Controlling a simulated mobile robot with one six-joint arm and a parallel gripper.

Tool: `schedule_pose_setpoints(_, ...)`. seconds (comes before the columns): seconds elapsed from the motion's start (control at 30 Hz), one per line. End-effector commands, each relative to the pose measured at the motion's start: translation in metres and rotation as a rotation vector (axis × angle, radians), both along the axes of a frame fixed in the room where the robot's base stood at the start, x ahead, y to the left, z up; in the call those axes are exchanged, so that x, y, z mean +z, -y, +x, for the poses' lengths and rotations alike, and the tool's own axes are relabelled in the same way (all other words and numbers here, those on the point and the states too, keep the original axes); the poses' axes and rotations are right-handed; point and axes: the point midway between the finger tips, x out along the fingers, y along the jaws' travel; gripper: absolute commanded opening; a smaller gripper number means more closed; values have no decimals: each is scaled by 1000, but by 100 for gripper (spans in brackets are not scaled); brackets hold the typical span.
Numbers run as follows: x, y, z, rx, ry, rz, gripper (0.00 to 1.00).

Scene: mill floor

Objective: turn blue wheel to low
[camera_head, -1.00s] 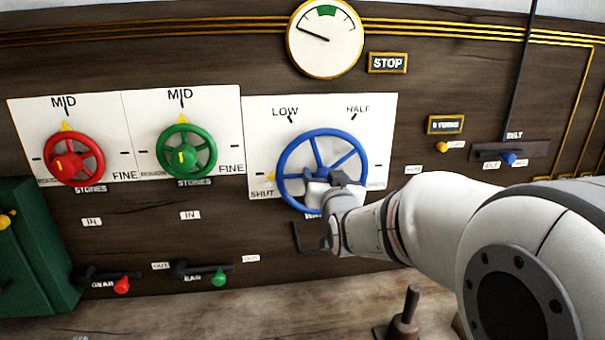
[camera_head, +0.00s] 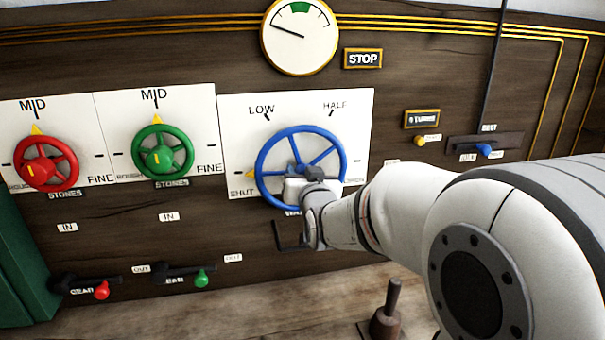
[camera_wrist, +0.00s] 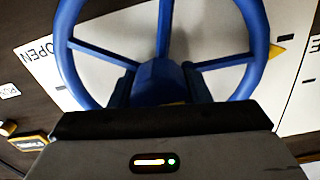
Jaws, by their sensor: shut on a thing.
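The blue wheel (camera_head: 338,152) is mounted on a white plate marked LOW, HALF, SHUT and a partly covered OPEN. Its yellow pointer (camera_head: 249,174) is at the left, by the SHUT mark. My gripper (camera_head: 302,176) is at the wheel's middle and lower part, shut on it. In the wrist view the blue wheel (camera_wrist: 262,40) fills the top, and the dark fingers of my gripper (camera_wrist: 160,92) sit on either side of its hub. The exact contact is partly hidden by the gripper body. The LOW mark (camera_head: 266,116) is at the upper left of the plate.
A green wheel (camera_head: 182,137) and a red wheel (camera_head: 68,155) are to the left. A gauge (camera_head: 299,45) is above. Small red (camera_head: 101,290) and green (camera_head: 201,279) lever knobs are below. A brown lever (camera_head: 386,320) stands below my arm. A blue belt knob (camera_head: 484,151) is at right.

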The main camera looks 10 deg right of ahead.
Motion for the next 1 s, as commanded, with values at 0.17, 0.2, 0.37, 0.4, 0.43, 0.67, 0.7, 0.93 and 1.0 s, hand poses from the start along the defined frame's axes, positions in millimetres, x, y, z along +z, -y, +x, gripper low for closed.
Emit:
schedule_pose_setpoints(0.17, -2, 3, 0, 3, 1, 18, 20)
schedule_pose_setpoints(0.2, -3, 4, 0, 3, 0, 27, 20)
schedule_pose_setpoints(0.37, -5, 4, 0, 4, 3, 101, 20)
schedule_pose_setpoints(0.4, -5, 4, 0, 4, 4, 127, 20)
schedule_pose_setpoints(0.43, -6, 5, 0, 3, 2, 149, 20)
schedule_pose_setpoints(0.67, -8, 5, 0, 3, 4, 350, 20)
schedule_pose_setpoints(0.7, -8, 5, 0, 3, 5, 389, 20)
schedule_pose_setpoints(0.93, -8, 5, 0, 3, 4, 606, 20)
schedule_pose_setpoints(1.0, -8, 6, 0, 3, 4, 669, 20)
